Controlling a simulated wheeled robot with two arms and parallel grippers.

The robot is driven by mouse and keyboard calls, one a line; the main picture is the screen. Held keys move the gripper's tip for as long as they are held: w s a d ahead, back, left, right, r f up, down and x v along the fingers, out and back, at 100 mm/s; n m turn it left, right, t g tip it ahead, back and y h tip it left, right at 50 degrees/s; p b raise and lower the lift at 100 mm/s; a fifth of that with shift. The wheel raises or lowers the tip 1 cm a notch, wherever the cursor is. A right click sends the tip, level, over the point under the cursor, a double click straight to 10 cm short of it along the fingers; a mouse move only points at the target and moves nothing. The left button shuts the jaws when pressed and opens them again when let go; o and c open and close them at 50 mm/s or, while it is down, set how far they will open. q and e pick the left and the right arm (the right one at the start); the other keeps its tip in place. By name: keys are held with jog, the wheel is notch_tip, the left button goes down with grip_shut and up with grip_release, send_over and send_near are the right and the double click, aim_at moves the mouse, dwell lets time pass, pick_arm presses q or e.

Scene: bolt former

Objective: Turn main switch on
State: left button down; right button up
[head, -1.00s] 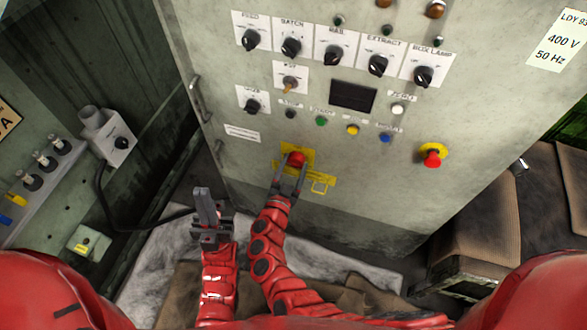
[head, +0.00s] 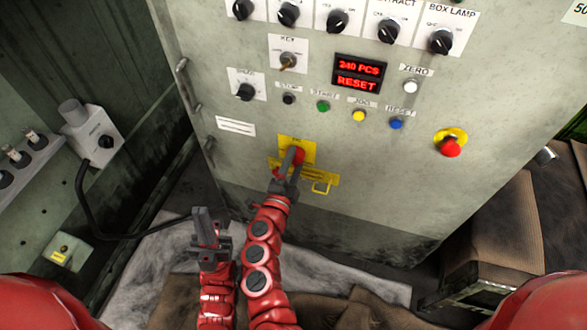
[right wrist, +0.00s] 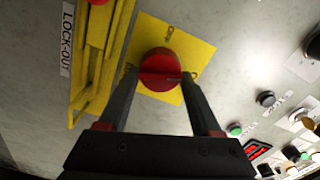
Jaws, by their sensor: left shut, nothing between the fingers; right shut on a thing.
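The main switch is a red rotary knob (head: 299,155) on a yellow plate (head: 283,143), low on the grey cabinet front. My right gripper (head: 289,168) is shut on the knob, one finger on each side. The right wrist view also shows the red knob (right wrist: 160,66) between the fingertips, with its yellow plate behind. The display (head: 358,75) above is lit red and reads "240 PCS RESET". My left gripper (head: 204,220) is shut and empty, pointing up in front of the cabinet, left of the right arm.
A yellow lock-out bracket (head: 325,178) sits beside the switch. Coloured buttons, a key switch (head: 288,61) and black selector knobs are above. A red emergency stop (head: 450,147) is to the right.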

jog(key=shift+f+m+b, duration=0.3)
jog(key=shift+m+b, duration=0.65)
jog(key=shift+m, duration=0.15)
jog(key=shift+r+m+b, duration=0.15)
jog(key=shift+m+b, duration=0.5)
jog(key=shift+m, duration=0.05)
jog(key=o, duration=1.4)
jog(key=shift+c, duration=0.2)
